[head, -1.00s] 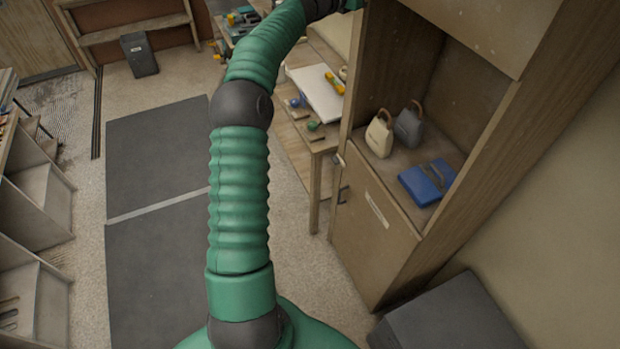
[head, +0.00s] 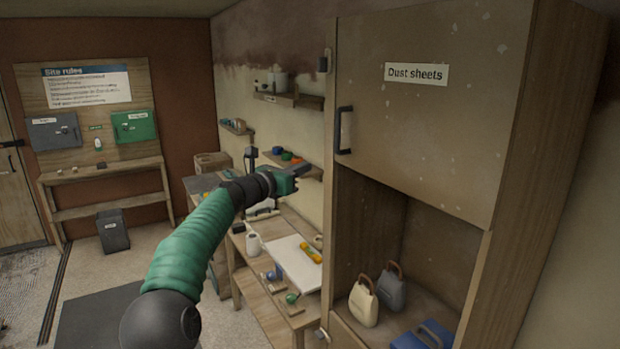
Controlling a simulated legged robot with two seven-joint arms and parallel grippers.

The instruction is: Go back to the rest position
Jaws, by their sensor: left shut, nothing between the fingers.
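My left arm reaches forward from the bottom of the head view, in green sleeves with dark joints. Its left gripper (head: 299,171) is dark and shut, with nothing held. It is in the air in front of the workbench, just left of the tall cabinet in the picture. My right gripper is not in view.
A tall wooden cabinet (head: 420,120) labelled "Dust sheets" stands close on the right, its upper door shut. Two bags and a blue case (head: 425,335) sit on its open shelf. A cluttered workbench (head: 262,300) stands beside it. Floor at the left is open around a dark mat (head: 95,325).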

